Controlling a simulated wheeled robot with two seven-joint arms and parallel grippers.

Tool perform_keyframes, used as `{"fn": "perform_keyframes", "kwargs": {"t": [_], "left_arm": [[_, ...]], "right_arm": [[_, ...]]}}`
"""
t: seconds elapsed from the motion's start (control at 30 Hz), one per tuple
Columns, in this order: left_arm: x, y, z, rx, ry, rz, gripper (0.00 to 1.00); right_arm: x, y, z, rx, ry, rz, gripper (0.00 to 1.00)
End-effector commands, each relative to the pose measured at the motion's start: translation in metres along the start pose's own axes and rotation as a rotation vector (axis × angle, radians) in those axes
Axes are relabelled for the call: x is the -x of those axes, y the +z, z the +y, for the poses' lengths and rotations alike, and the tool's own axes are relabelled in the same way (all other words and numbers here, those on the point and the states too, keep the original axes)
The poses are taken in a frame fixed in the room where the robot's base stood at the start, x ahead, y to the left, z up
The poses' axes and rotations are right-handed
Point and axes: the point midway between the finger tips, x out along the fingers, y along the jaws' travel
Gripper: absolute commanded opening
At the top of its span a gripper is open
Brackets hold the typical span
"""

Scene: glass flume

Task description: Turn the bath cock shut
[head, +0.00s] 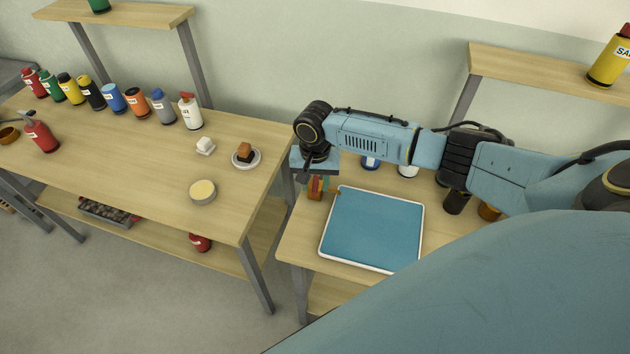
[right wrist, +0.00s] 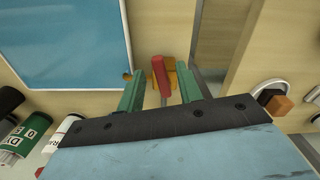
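The bath (head: 372,230) is a shallow blue basin with a white rim on the right table. It also shows at the upper left of the right wrist view (right wrist: 66,42). The cock, a red lever on an orange-brass body (head: 315,188), sits by the bath's far left corner. In the right wrist view the red lever (right wrist: 160,74) lies between the two green fingers of my right gripper (right wrist: 159,88), with a gap on both sides. In the head view my right gripper (head: 313,176) points down over the cock, its fingers mostly hidden. My left gripper is not in view.
Several bottles stand behind the bath, including a dark one (head: 457,202) under my right arm. A narrow gap separates the tables.

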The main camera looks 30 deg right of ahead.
Motion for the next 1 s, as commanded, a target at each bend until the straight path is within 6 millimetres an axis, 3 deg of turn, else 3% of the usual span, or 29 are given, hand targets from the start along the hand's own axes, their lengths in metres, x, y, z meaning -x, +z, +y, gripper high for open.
{"fn": "perform_keyframes", "kwargs": {"t": [0.17,0.43,0.77,1.0], "left_arm": [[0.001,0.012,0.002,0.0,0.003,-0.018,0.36],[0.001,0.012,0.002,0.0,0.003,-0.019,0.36],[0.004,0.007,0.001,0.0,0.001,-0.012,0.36],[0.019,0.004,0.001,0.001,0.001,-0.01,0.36]], "right_arm": [[0.0,0.0,0.0,0.0,0.0,0.0,0.33],[0.001,0.0,0.0,0.0,-0.001,0.0,0.0],[0.002,0.0,0.001,0.029,-0.001,-0.001,0.0],[0.003,0.0,0.004,0.152,-0.001,-0.002,0.0]]}}
